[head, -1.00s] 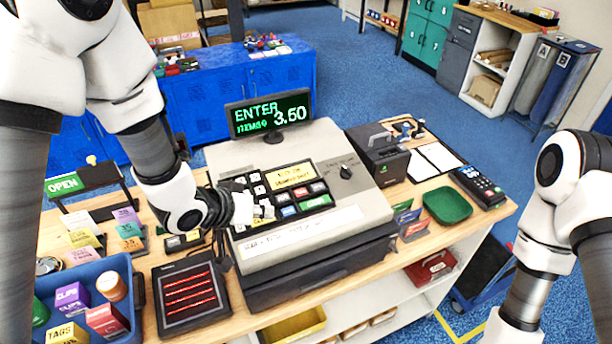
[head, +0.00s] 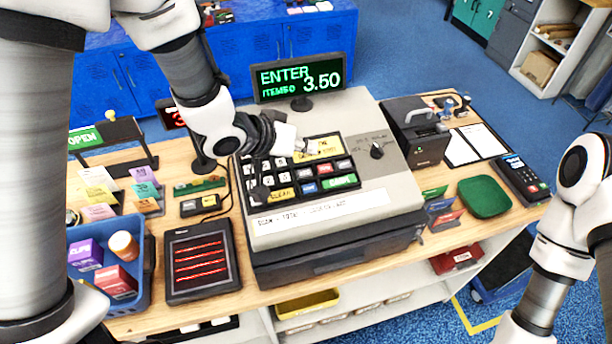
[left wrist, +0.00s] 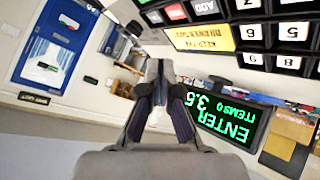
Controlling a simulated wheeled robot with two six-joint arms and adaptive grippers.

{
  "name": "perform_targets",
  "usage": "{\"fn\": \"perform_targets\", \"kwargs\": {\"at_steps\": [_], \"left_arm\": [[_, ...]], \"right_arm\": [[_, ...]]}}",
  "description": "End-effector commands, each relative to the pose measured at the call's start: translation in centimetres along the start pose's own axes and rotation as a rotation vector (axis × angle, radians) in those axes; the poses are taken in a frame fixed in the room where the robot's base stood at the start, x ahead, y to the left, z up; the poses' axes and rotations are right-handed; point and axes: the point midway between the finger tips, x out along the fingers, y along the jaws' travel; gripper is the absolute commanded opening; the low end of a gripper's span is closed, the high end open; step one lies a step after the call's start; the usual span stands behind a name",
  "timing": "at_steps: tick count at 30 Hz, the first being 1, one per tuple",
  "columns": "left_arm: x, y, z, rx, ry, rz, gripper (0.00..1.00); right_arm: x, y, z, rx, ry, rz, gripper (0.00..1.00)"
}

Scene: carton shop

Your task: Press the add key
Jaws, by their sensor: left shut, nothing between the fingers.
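The cash register (head: 370,205) stands on the wooden counter with a black keypad of white number keys and coloured keys. The add key (left wrist: 205,7) shows at the top edge of the left wrist view, beside a yellow label plate (left wrist: 203,38). My left gripper (head: 300,144) is shut and empty, over the back part of the keypad near the yellow plate. Its closed fingertips (left wrist: 160,68) show in the left wrist view, apart from the add key. The gripper hides some number keys in the head view. Only my right arm shows at the right; its gripper is out of view.
The register's display (head: 300,78) stands behind the keypad and reads ENTER, ITEMS 0, 3.50. A scanner plate (head: 203,262) and blue bin (head: 75,275) stand left.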

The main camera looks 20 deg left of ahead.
Motion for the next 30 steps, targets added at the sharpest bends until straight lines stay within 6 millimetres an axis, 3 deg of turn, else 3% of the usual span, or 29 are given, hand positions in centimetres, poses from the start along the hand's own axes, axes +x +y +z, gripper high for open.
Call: {"fn": "perform_targets", "kwargs": {"at_steps": [1, 8, 15, 30], "left_arm": [[1.0, -0.6, 0.9, 0.000, 0.001, 0.001, 0.00], [3.3, -2.3, 2.5, -0.001, 0.002, 0.000, 0.00], [4.5, -3.3, 3.3, 0.000, 0.000, 0.001, 0.00], [4.6, -3.3, 3.3, 0.001, 0.001, 0.000, 0.00]], "right_arm": [[1.6, 0.0, 0.0, 0.000, 0.000, 0.000, 0.00], [5.1, 0.0, 0.0, 0.000, -0.001, 0.000, 0.00], [5.9, 0.1, 0.0, 0.000, 0.000, 0.000, 0.00], [5.8, 0.1, 0.0, 0.000, 0.000, 0.000, 0.00]]}}
